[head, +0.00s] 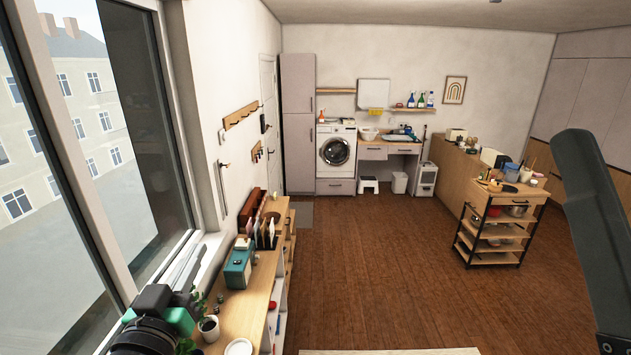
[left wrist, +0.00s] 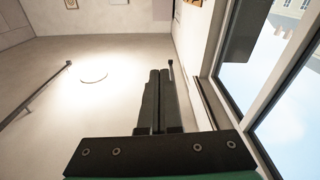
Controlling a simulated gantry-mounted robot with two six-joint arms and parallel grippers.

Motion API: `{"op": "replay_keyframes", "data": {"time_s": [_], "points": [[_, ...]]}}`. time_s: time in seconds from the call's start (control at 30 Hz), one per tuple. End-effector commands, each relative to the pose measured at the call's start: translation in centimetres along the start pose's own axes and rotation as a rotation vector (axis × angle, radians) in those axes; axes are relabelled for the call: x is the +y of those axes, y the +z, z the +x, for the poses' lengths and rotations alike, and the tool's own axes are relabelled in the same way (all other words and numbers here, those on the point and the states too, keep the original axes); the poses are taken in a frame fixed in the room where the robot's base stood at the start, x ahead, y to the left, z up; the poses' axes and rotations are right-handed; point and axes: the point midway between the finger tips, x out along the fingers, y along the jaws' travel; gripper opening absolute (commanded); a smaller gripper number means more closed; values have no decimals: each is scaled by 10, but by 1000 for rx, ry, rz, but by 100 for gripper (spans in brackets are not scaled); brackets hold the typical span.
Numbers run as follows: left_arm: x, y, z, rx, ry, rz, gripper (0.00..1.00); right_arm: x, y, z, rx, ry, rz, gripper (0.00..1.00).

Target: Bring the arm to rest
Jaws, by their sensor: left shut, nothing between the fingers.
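My left gripper (head: 155,300) shows at the lower left of the head view, dark with green parts, in front of the window and close to the near end of the wooden shelf unit. In the left wrist view its two dark fingers (left wrist: 158,78) lie side by side, shut, with nothing between them. They point toward the pale ceiling. In the head view a dark grey link of my right arm rises at the right edge. The right gripper is out of view.
The shelf unit (head: 246,310) along the window wall carries a potted plant (head: 208,326), a teal box (head: 238,268) and other items. A wheeled wooden cart (head: 497,246) stands at the right. The brown floor (head: 385,275) between them is clear. The window (left wrist: 292,110) is close beside the left gripper.

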Motion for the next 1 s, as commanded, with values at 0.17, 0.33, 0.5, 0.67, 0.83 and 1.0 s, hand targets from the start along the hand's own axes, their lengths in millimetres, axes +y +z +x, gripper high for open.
{"op": "replay_keyframes", "data": {"time_s": [0.17, 0.33, 0.5, 0.67, 0.83, 1.0], "points": [[38, -143, -61, 353, 79, 11, 0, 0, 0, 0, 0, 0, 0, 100], [48, -224, -138, 621, 108, 27, 0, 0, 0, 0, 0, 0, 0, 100], [48, -245, -176, 729, 109, 49, 0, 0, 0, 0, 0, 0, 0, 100], [48, -245, -175, 729, 103, 66, 0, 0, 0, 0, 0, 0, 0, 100], [48, -245, -175, 729, 103, 66, 0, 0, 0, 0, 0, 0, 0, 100], [48, -245, -175, 729, 103, 66, 0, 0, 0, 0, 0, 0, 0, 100]]}}
